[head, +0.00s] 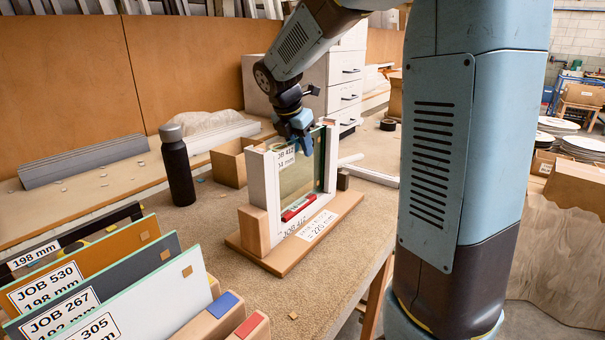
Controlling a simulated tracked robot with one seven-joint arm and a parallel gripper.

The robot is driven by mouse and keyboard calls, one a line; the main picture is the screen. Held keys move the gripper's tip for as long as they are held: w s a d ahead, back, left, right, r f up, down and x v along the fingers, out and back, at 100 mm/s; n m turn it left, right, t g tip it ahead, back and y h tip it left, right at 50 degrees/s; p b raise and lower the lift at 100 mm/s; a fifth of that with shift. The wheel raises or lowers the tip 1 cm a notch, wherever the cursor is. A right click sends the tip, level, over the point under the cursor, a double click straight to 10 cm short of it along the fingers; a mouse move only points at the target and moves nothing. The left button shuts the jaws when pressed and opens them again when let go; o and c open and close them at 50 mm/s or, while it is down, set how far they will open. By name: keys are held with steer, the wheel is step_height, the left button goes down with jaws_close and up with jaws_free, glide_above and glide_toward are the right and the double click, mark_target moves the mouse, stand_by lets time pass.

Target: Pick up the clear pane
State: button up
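A clear, green-tinted pane (303,176) stands upright in a white frame (259,187) on a wooden base (277,262), in the middle of the head view. A label at its upper left reads JOB 412. My gripper (303,150) reaches down from above, with its blue fingers at the pane's top edge. The fingers overlap the pane in the picture; I cannot tell whether they touch it or how wide they are apart. A red item (298,208) shows low in the frame, above a white label reading 220 mm.
A dark bottle (178,168) and a cardboard box (229,163) stand left of the frame. A rack at front left holds several labelled panels, including a white one (150,300) and an orange one (95,262). White drawers (345,85) stand behind. The bench right of the base is mostly clear.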

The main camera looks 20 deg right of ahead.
steer(key=shift+f, duration=0.25)
stand_by(0.4)
steer(key=shift+c, duration=0.4)
jaws_close()
stand_by(0.9)
